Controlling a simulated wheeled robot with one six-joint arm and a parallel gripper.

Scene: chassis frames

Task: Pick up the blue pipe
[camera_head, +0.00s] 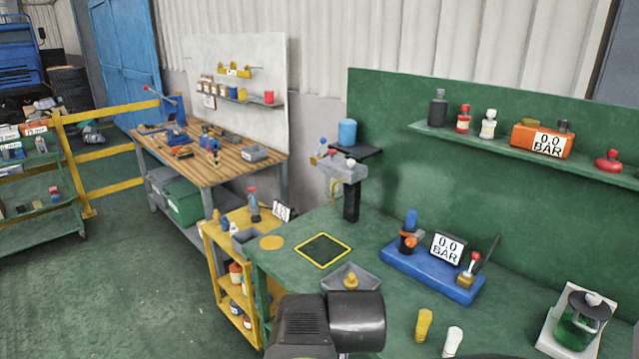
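I cannot tell for sure which thing is the blue pipe. A short upright blue cylinder (411,219) stands in a dark and orange fitting (409,242) on a blue base plate (432,274) on the green bench. A wider light-blue cylinder (347,132) stands on a small black shelf (362,151) further back. Dark rounded parts of my arm show at the bottom centre, in front of the bench. My gripper's fingers cannot be made out.
The green bench (385,232) also carries a "0.0 BAR" display (447,248), a red-knobbed lever (471,269), a yellow-edged square (322,250), a grey tray (350,275), yellow and white pegs, and a green jar (577,324).

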